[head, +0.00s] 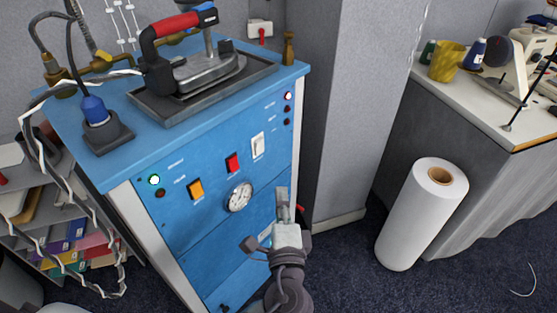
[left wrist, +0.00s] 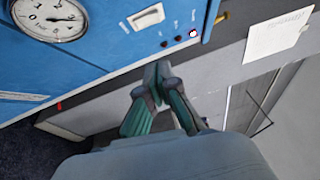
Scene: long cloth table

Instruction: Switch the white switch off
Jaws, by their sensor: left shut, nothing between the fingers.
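The white switch (head: 258,145) is a rocker on the sloping front of a blue steam-iron cabinet (head: 150,250), right of a red switch (head: 232,163). It also shows at the top of the left wrist view (left wrist: 146,16). Which way the rocker is tipped is too small to tell. My left gripper (head: 283,192) is shut and empty, with its fingers pointing up, below and a little right of the white switch. In the left wrist view the closed fingertips (left wrist: 157,72) are apart from the switch. My right gripper is not in view.
The panel also carries an orange switch (head: 196,188), a round gauge (head: 238,196), a lit green lamp (head: 154,180) and a lit pinkish lamp (head: 288,96). An iron (head: 185,65) stands on top. A grey pillar (head: 335,120) and white roll (head: 422,215) stand right.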

